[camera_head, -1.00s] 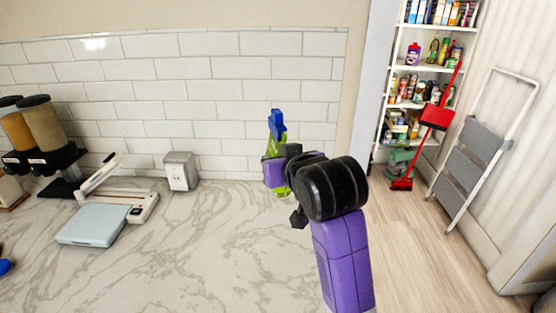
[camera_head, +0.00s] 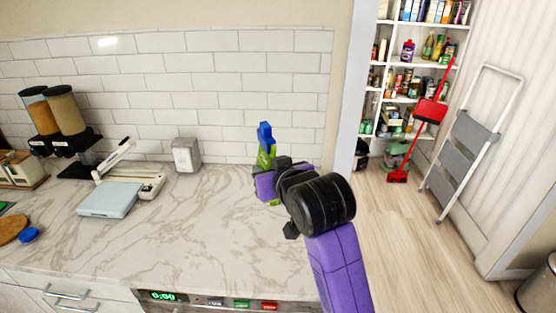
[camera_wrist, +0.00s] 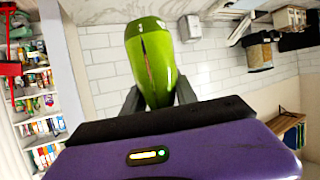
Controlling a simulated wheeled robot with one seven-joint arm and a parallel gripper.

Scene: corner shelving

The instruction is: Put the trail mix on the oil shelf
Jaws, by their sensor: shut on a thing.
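My gripper (camera_head: 267,170) is shut on a green thing with a blue top (camera_head: 265,145), held above the right end of the counter. In the wrist view the same green thing (camera_wrist: 152,60) is rounded and glossy with a dark line down it, between my two dark fingers. I cannot read a label on it, so I cannot tell if it is the trail mix. The pantry shelving stands at the back right. One shelf (camera_head: 421,62) holds a purple bottle (camera_head: 408,50) and several yellowish and green bottles (camera_head: 435,46) that look like oil.
The marble counter (camera_head: 180,230) carries a scale (camera_head: 110,199), a grey canister (camera_head: 187,155) and dispensers (camera_head: 66,115). A red broom and dustpan (camera_head: 430,111) lean before the shelves. A folding step ladder (camera_head: 467,143) stands at right. The wooden floor (camera_head: 410,245) between is clear.

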